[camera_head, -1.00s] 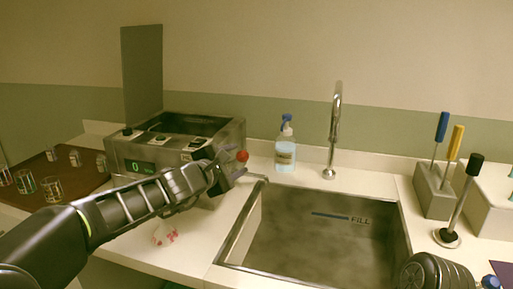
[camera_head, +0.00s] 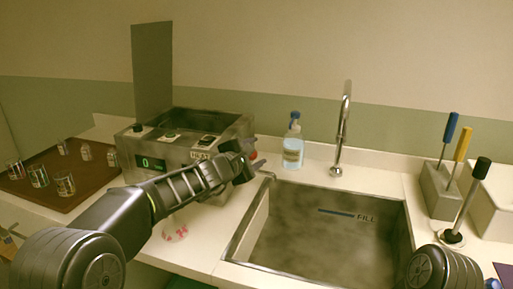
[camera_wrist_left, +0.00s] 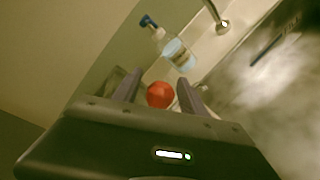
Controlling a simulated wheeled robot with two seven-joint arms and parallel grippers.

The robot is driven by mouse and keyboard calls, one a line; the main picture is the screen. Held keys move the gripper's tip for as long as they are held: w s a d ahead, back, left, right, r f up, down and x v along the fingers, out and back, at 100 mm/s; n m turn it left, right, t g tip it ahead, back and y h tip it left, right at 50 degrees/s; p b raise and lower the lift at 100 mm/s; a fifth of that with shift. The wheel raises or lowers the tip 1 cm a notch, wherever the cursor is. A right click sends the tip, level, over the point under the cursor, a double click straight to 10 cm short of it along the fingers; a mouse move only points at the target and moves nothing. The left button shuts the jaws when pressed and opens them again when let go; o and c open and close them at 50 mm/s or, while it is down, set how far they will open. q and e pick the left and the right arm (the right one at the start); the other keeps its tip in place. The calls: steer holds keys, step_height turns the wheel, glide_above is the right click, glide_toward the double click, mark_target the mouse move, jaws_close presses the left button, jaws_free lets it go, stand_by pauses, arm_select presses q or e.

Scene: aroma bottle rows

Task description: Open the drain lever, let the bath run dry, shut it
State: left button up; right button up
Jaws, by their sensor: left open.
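The bath (camera_head: 185,160) is a metal box on the counter at the left of the sink, with its dark lid (camera_head: 153,70) standing up behind it and a green 0 on its display (camera_head: 152,163). The red knob of the drain lever (camera_head: 254,154) is at the bath's right side, mostly hidden by my left gripper (camera_head: 250,165). In the left wrist view the red knob (camera_wrist_left: 160,95) sits between the two open fingers of my left gripper (camera_wrist_left: 160,92). I cannot tell whether the fingers touch it. The water level inside the bath is hidden. My right gripper is out of view.
The sink (camera_head: 325,235), marked FILL, lies right of the bath, with a tap (camera_head: 343,130) and a soap bottle (camera_head: 293,145) behind it. A brown tray (camera_head: 75,180) with several glasses is at left.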

arm_select(q)
steer(key=shift+w+d+f, duration=0.1)
steer(key=shift+w+d, duration=0.15)
steer(key=shift+w, duration=0.15)
steer(key=shift+c, duration=0.2)
jaws_close()
stand_by(1.0)
